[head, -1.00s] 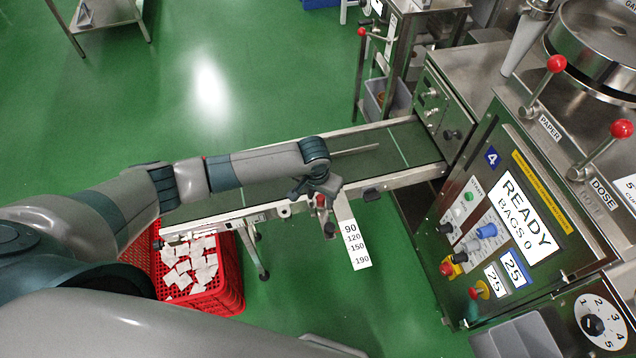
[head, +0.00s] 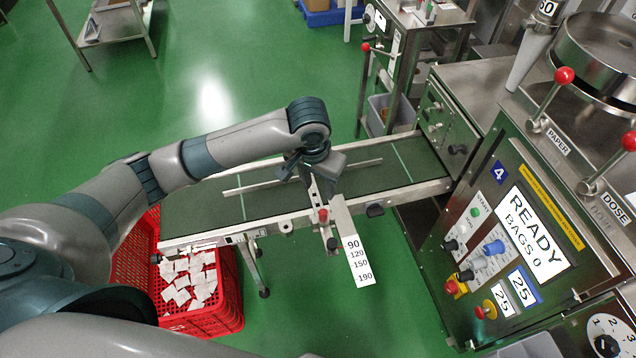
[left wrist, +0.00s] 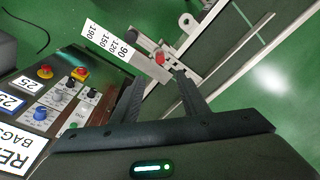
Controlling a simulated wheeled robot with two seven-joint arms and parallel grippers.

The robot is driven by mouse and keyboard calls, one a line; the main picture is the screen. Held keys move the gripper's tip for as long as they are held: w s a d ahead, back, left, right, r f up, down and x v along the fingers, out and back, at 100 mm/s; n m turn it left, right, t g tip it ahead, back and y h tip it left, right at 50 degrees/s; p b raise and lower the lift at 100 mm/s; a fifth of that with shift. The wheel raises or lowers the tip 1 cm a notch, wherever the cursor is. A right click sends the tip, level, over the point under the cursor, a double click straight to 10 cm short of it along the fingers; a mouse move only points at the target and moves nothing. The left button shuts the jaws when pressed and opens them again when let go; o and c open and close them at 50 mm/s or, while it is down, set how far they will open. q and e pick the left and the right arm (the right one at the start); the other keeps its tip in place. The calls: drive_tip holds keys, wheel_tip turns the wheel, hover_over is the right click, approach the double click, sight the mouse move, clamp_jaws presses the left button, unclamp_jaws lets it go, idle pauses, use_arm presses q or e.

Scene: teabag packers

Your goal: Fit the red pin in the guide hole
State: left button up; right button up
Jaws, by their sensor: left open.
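The red pin (head: 323,214) shows its red head at the guide's bracket on the conveyor's near edge, beside the white scale plate (head: 356,258) marked 90, 120, 150, 190. Whether it sits down in a hole is too small to tell. My left gripper (head: 312,182) is above the bracket, a little back from the pin, and its fingertips are partly hidden. In the left wrist view its fingers (left wrist: 160,80) are spread and empty, with the red pin (left wrist: 160,58) just beyond the tips. The pale guide rail (head: 250,187) lies along the belt. My right gripper is out of view.
The conveyor (head: 215,207) runs right into the packing machine, whose panel (head: 532,228) reads READY, BAGS 0. A red crate (head: 225,300) of teabags stands below its left end. Green floor is open in front of the belt.

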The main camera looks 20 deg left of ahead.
use_arm(q)
drive_tip(key=shift+s+r, duration=0.1)
drive_tip(key=shift+r, duration=0.55)
idle(0.5)
